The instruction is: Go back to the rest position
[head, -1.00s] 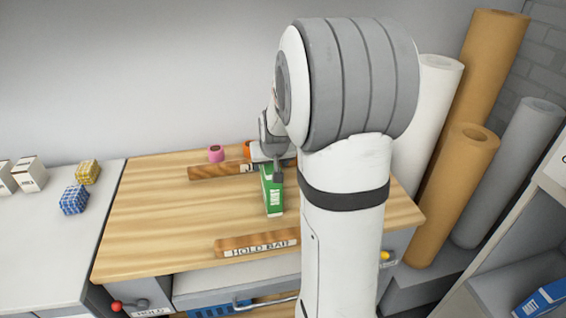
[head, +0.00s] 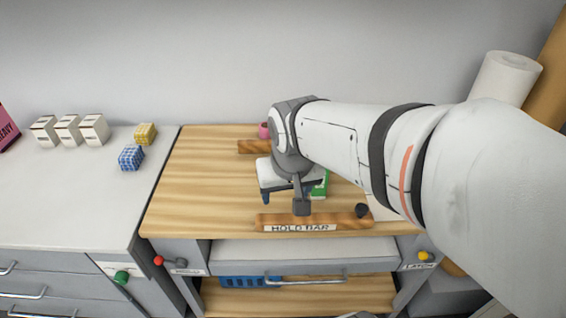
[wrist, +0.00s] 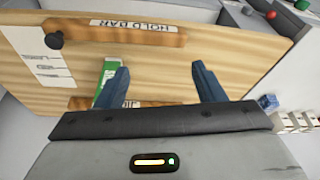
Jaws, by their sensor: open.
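My gripper (head: 283,201) is open and empty above the wooden bench top (head: 195,175), with its fingers pointing down. In the wrist view its two blue fingers (wrist: 160,88) stand well apart over the wood. A green box (head: 322,185) stands on the bench behind my gripper and is mostly hidden by it. The green box also shows in the wrist view (wrist: 105,78), beside one finger. My arm crosses the right half of the head view.
The front hold bar (head: 275,222) lies along the bench's near edge, with a dark knob (head: 361,210). A rear bar (head: 253,146) and a pink roll (head: 263,131) are behind. Blue (head: 131,157) and yellow (head: 145,134) boxes and white cartons (head: 68,130) stand left.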

